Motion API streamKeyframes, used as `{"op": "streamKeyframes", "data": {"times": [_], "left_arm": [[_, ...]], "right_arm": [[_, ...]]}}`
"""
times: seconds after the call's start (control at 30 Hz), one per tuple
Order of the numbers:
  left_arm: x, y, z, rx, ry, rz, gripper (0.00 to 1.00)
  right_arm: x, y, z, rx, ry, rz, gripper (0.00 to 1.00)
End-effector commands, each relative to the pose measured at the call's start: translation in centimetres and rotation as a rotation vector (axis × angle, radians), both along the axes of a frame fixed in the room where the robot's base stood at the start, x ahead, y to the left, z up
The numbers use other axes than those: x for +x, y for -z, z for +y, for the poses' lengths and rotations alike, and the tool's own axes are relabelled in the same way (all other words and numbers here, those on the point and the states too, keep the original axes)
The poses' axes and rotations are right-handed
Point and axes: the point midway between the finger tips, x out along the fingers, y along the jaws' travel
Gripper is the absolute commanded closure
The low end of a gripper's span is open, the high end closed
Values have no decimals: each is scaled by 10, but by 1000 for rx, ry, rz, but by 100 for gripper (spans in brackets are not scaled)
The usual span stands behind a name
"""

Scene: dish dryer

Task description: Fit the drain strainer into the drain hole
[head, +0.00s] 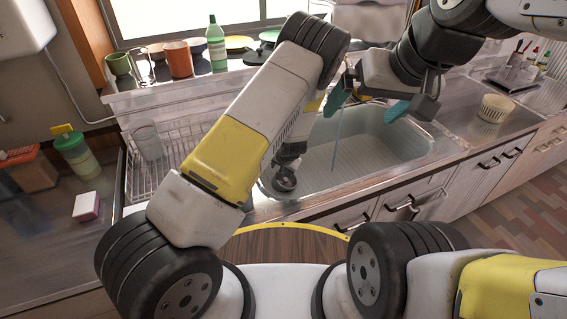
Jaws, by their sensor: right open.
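A cream ribbed basket (495,108), which looks like the drain strainer, stands on the counter right of the sink. The steel sink (385,150) is in the middle. My right gripper (368,102) is above the far part of the sink. Its teal fingers are spread apart with nothing between them. It is well left of the basket. My left forearm reaches down into the left end of the sink. A dark round piece (285,180) shows there; I cannot tell whether it is part of my left gripper or the drain. My left fingers are not visible, and the drain hole is not clearly seen.
A wire dish rack (165,165) with a clear glass (147,140) stands left of the sink. A green bottle (216,45), cups and plates line the back ledge. A utensil tray (512,78) is at the right. The counter around the basket is clear.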

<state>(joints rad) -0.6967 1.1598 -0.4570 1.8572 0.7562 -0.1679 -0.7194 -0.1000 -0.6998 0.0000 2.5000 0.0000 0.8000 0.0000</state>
Motion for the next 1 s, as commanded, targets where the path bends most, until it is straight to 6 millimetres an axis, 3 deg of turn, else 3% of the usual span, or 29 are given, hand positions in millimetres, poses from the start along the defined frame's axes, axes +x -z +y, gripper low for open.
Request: {"op": "streamKeyframes", "data": {"times": [0.3,0.6,0.63,0.8,1.0], "left_arm": [[17,41,9,-1,-1,1,69],[20,46,10,-1,0,2,69],[20,46,10,-1,0,2,71],[20,45,10,-2,-1,2,100],[19,45,10,-2,-1,2,100]], "right_arm": [[0,0,0,0,0,0,0],[0,0,0,0,0,0,0],[0,0,0,0,0,0,0],[0,0,0,0,0,0,0],[0,0,0,0,0,0,0]]}}
